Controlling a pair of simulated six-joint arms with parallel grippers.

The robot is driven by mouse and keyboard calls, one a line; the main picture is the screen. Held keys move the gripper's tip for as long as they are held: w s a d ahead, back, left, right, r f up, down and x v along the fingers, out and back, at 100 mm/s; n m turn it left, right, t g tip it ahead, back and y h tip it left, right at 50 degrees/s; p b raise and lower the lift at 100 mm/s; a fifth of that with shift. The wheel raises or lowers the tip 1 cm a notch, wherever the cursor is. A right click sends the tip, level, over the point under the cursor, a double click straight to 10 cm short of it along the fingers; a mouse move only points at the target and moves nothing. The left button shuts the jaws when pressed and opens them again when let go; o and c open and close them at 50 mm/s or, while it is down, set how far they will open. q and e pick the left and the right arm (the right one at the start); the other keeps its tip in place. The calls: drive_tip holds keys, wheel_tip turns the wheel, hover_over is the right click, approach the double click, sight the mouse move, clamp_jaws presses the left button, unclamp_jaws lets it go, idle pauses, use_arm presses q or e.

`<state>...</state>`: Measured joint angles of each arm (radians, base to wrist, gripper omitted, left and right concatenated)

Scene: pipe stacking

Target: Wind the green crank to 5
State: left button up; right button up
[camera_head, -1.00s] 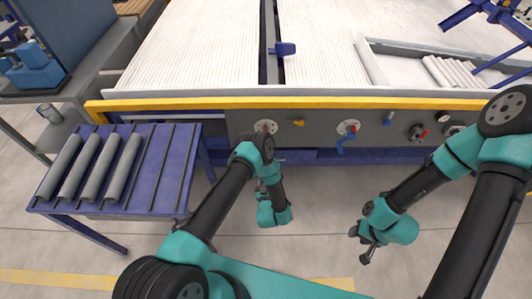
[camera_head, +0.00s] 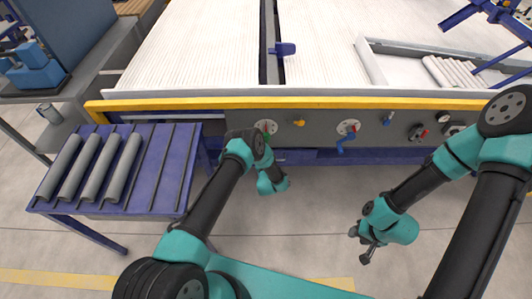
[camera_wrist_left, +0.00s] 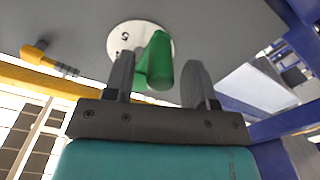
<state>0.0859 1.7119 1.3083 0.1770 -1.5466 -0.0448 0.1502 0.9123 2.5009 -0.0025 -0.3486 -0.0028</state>
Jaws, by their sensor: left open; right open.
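The green crank (camera_wrist_left: 158,62) stands out from a round white dial (camera_wrist_left: 125,38) on the grey panel in the left wrist view. A "5" shows on the dial's left part. My left gripper (camera_wrist_left: 160,68) is open, with one finger on each side of the crank's handle; the handle appears between them, with gaps visible. Contact cannot be told. In the head view the dial (camera_head: 266,126) is partly covered by my left arm, which hides the left gripper's fingers. My right gripper (camera_head: 361,245) is open and empty over the floor at lower right.
A second dial with a blue crank (camera_head: 345,140) is to the right on the same panel. A yellow fitting (camera_head: 300,123) sits between the dials. A yellow rail (camera_head: 300,102) runs above. A blue rack (camera_head: 165,165) with several grey pipes (camera_head: 95,165) stands left.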

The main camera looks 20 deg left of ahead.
use_arm(q)
drive_tip(key=shift+x, duration=0.95)
clamp_jaws()
